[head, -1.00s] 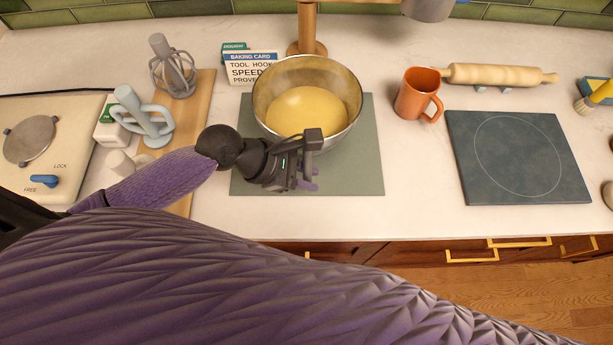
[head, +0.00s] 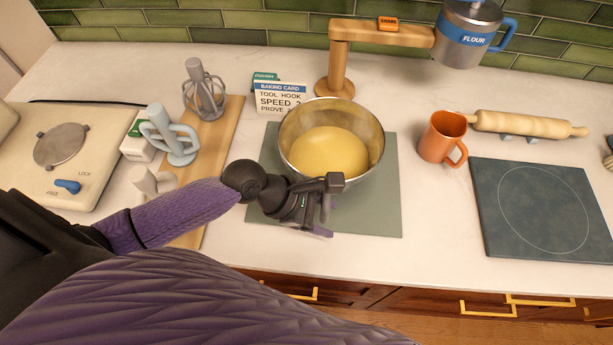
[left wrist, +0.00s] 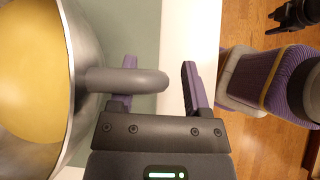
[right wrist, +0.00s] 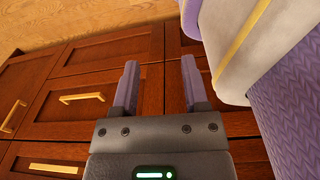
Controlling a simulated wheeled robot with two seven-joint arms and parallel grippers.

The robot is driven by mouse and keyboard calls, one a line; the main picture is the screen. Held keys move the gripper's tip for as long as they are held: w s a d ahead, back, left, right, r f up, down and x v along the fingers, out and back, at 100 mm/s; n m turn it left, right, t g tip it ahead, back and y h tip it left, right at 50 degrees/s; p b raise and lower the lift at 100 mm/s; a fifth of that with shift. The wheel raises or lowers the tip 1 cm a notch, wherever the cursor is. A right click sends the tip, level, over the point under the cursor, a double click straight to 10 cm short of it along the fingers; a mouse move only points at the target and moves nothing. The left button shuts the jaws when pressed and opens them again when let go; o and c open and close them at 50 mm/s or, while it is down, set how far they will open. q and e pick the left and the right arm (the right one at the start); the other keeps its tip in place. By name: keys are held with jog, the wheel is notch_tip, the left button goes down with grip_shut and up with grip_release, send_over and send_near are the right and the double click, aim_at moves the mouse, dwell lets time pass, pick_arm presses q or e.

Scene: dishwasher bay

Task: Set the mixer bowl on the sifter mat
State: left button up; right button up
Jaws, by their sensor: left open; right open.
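The steel mixer bowl (head: 370,165), with yellow contents, sits upright on a grey-green mat (head: 375,220). A dark slate board with a circle (head: 540,215) lies to the right; I cannot tell which of the two is the sifter mat. My left gripper (head: 322,214) is open at the bowl's near side. In the left wrist view, the bowl's grey handle (left wrist: 135,80) reaches in between the fingers (left wrist: 160,85), overlapping the left one, not clamped. My right gripper (right wrist: 158,85) is open and empty in front of the drawers.
A wooden stand (head: 340,70) behind the bowl carries a flour sifter (head: 462,40) on its arm. An orange mug (head: 440,138) and rolling pin (head: 525,124) stand to the right. Mixer tools (head: 172,140) and a wooden board (head: 215,140) are left. Clear counter lies between mat and slate.

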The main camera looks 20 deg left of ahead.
pick_arm(q)
jog(key=p+v, duration=0.3)
jog(key=v, duration=0.9)
jog(key=shift+r, duration=0.15)
